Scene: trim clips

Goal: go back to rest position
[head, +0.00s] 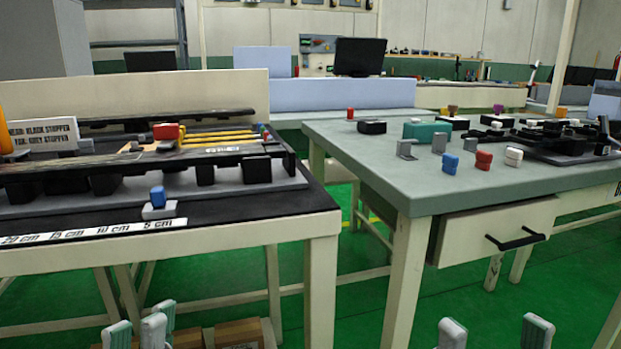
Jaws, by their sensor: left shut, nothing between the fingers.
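My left gripper (140,322) shows at the bottom left edge, low in front of the left table (280,226). Its fingers are shut with nothing between them. My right gripper (495,328) shows at the bottom right edge, below the drawer of the right table (380,165). Its two fingertips stand well apart with only green floor between them. Both grippers are clear of the tables and touch nothing that I can see. The rest of both arms is out of view.
A long black fixture (230,152) lies behind. Small coloured blocks (484,160) stand on the right table. Its drawer (495,232) is below. Cardboard boxes (238,334) sit low.

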